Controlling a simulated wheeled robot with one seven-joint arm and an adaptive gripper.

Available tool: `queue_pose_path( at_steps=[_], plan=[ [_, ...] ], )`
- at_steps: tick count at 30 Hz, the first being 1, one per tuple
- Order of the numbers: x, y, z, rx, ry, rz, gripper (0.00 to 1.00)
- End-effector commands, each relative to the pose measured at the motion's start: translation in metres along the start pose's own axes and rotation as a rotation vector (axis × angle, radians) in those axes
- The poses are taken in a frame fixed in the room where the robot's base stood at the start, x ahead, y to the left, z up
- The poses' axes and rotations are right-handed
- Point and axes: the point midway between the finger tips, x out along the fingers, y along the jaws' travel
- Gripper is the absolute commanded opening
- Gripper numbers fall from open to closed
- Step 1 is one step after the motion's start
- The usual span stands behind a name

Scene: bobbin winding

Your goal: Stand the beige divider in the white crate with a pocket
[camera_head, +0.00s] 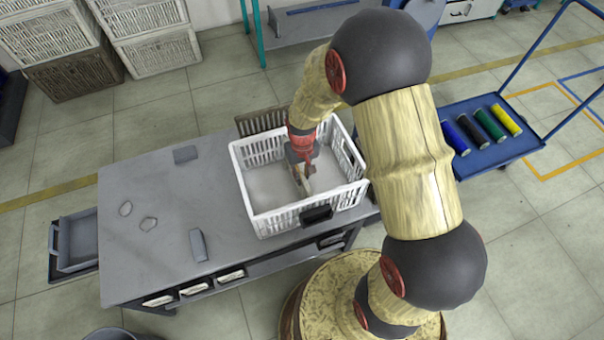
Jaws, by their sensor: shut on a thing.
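The white crate (262,222) stands on the right part of the grey table, with openwork walls. A black pocket (317,214) is on its front wall. My gripper (302,168) reaches down into the crate and is shut on a small, thin beige piece, which looks like the beige divider (304,185). The divider is seen nearly edge-on, inside the crate's walls near the middle. My gripper hides its upper part. I cannot tell whether its lower edge touches the crate floor.
A brown slatted crate (262,120) is behind the white crate. Grey pieces (198,245) lie on the table (155,190), whose left part is mostly clear. A blue cart (480,145) with several coloured spools stands at right. Wicker crates (145,35) are stacked at the back left.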

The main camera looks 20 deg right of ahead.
Motion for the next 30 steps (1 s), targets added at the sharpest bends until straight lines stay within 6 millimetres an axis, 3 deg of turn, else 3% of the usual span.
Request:
queue_pose_path(
  at_steps=[2,3,14,24,30],
  plan=[
    [0.000,0.000,0.000,0.000,0.000,0.000,0.00],
    [0.000,0.000,0.000,0.000,0.000,0.000,0.14],
    [0.000,0.000,0.000,0.000,0.000,0.000,0.34],
    [-0.002,0.000,0.000,0.000,0.001,0.000,0.34],
    [-0.029,0.000,-0.002,0.000,0.005,0.000,0.34]
  ],
)
